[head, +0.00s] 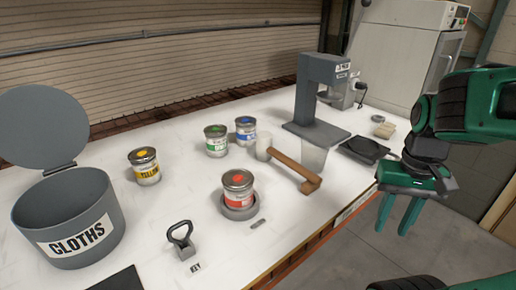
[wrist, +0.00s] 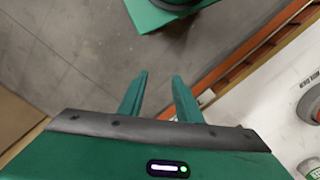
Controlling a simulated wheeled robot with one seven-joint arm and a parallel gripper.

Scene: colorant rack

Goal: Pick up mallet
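The mallet, with a brown wooden handle (head: 292,167), lies on the white table right of the middle in the head view. A pale cylinder (head: 263,147) stands at the handle's far left end; I cannot tell whether it is the mallet's head. My green gripper (head: 392,230) hangs beyond the table's right edge, over the floor, with its fingers pointing down. It is to the right of the mallet and clear of it. It also shows in the wrist view (wrist: 154,75), with its two fingers apart and nothing between them. The mallet does not show in the wrist view.
A red-labelled can (head: 238,192) stands left of the mallet, with green (head: 216,142), blue (head: 246,132) and yellow (head: 145,167) ones farther back and left. A grey stand (head: 318,90) and black scale (head: 362,149) are behind the mallet. The orange table edge (wrist: 268,42) is close right.

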